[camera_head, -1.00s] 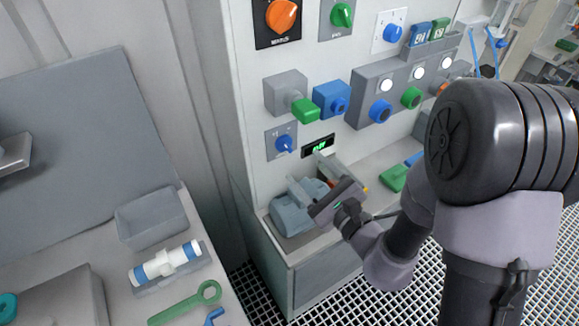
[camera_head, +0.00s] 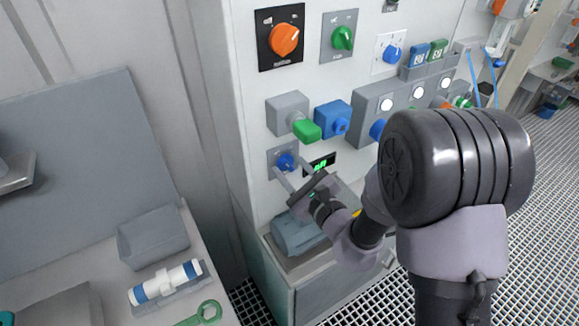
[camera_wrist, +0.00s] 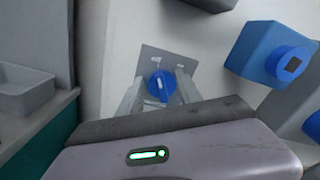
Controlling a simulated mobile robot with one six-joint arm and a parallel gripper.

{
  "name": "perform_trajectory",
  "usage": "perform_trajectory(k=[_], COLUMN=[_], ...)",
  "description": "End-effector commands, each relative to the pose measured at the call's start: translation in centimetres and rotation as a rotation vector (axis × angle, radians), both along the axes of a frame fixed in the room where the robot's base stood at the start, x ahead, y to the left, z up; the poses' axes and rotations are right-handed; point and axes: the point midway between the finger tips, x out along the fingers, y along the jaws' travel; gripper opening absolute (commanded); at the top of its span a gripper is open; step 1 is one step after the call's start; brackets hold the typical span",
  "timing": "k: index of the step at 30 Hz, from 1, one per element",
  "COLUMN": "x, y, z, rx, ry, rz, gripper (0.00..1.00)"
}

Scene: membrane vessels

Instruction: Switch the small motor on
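A small blue rotary switch (camera_head: 284,161) sits on a grey square plate on the white panel, beside a small black display (camera_head: 320,164) with green letters that seem to read "off". In the wrist view the blue knob (camera_wrist: 161,86) has its handle running nearly up and down. My gripper (camera_head: 291,166) is at this switch, its two fingers apart. In the wrist view my gripper (camera_wrist: 160,80) has one finger on each side of the knob, with a gap showing on both sides. A grey-blue motor-like unit (camera_head: 298,235) stands below on the ledge, partly behind my gripper.
A grey box with a green knob (camera_head: 306,130) and a blue box (camera_head: 333,119) jut out just above the switch. Larger orange (camera_head: 285,39) and green (camera_head: 343,38) rotary switches are higher up. A bench with a grey bin (camera_head: 153,238) stands at left.

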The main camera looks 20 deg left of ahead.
Motion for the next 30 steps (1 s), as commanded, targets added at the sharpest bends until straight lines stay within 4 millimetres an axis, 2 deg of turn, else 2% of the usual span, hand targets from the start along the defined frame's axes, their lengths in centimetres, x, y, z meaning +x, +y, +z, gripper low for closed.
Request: perform_trajectory(k=[13,30], x=[0.07,0.52], y=[-0.08,-0.48], z=[0.2,0.43], rx=[0.066,0.399], ry=[0.079,0.47], rz=[0.0,-0.001], gripper=[0.01,0.01])
